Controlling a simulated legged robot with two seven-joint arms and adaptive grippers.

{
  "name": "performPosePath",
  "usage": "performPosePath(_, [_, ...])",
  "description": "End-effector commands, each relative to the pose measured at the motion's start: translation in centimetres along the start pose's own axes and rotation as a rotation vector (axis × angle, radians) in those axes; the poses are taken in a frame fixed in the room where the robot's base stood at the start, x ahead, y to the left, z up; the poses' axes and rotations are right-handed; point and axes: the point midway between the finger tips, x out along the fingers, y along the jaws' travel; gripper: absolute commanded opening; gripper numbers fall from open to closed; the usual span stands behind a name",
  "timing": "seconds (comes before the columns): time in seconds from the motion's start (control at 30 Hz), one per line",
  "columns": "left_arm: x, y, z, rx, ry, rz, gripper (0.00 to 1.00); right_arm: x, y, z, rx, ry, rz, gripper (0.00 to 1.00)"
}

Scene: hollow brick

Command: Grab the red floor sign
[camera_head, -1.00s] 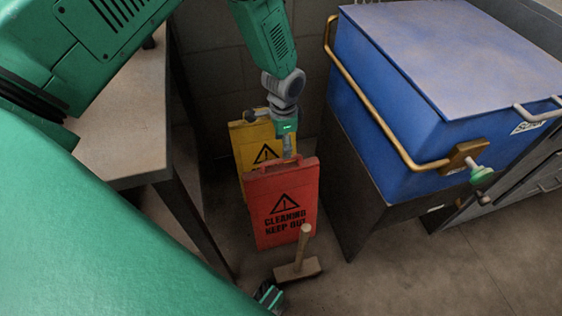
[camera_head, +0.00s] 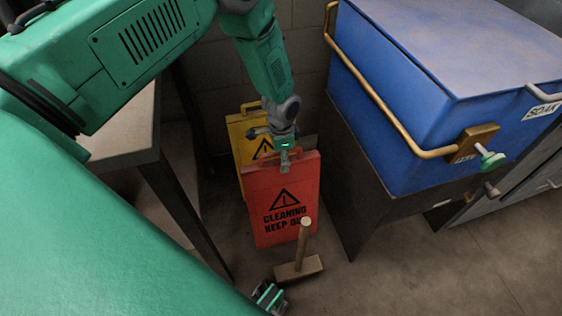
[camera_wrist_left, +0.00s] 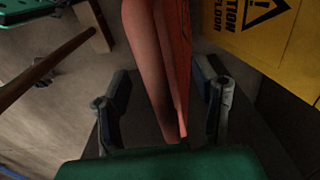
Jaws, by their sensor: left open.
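The red floor sign (camera_head: 283,205) stands upright on the floor in the head view, marked with a warning triangle and "CLEANING KEEP OUT". My left gripper (camera_head: 285,163) is over its top edge, pointing down and covering part of its handle. In the left wrist view the red sign (camera_wrist_left: 160,50) runs between the two spread fingers of my left gripper (camera_wrist_left: 163,95). A gap shows on both sides, so the gripper is open and not closed on it.
A yellow sign (camera_head: 238,145) stands close behind the red one; it also shows in the left wrist view (camera_wrist_left: 250,40). A wooden mallet (camera_head: 300,268) stands in front. A table (camera_head: 125,140) is at left, and a blue lidded bin (camera_head: 400,125) with a brass rail is at right.

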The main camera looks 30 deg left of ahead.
Motion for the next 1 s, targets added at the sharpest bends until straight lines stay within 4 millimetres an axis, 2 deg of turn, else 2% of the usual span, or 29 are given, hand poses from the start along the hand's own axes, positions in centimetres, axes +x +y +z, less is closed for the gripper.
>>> performPosePath(0.03, [1.4,-0.1,0.1,-0.001,-0.001,0.002,0.54,0.9,0.0,0.1,0.000,0.000,0.000,0.40])
performPosePath(0.13, [2.5,-0.1,0.1,-0.001,0.000,0.001,0.54,1.3,0.0,0.1,0.000,-0.001,0.000,0.40])
performPosePath(0.37, [2.4,-0.1,0.1,-0.001,0.001,0.000,0.54,1.2,0.0,0.1,0.000,0.000,0.000,0.40])
performPosePath(0.47, [2.4,-0.1,0.1,-0.001,0.001,0.001,0.22,1.2,0.0,0.1,0.000,0.000,0.000,0.40])
performPosePath(0.5, [2.4,-0.1,0.1,-0.001,0.001,0.001,0.08,1.2,0.0,0.1,0.000,0.000,0.000,0.40])
performPosePath(0.53, [2.4,-0.1,0.1,-0.001,0.001,0.001,0.00,1.2,0.0,0.1,0.000,0.000,0.000,0.40])
performPosePath(0.83, [2.2,-0.1,0.0,-0.001,0.003,0.000,0.00,1.1,0.0,0.1,0.000,0.000,0.000,0.40])
performPosePath(1.0, [0.2,-0.2,0.0,-0.001,0.004,-0.002,0.00,0.1,0.0,0.0,0.000,0.000,0.000,0.40])
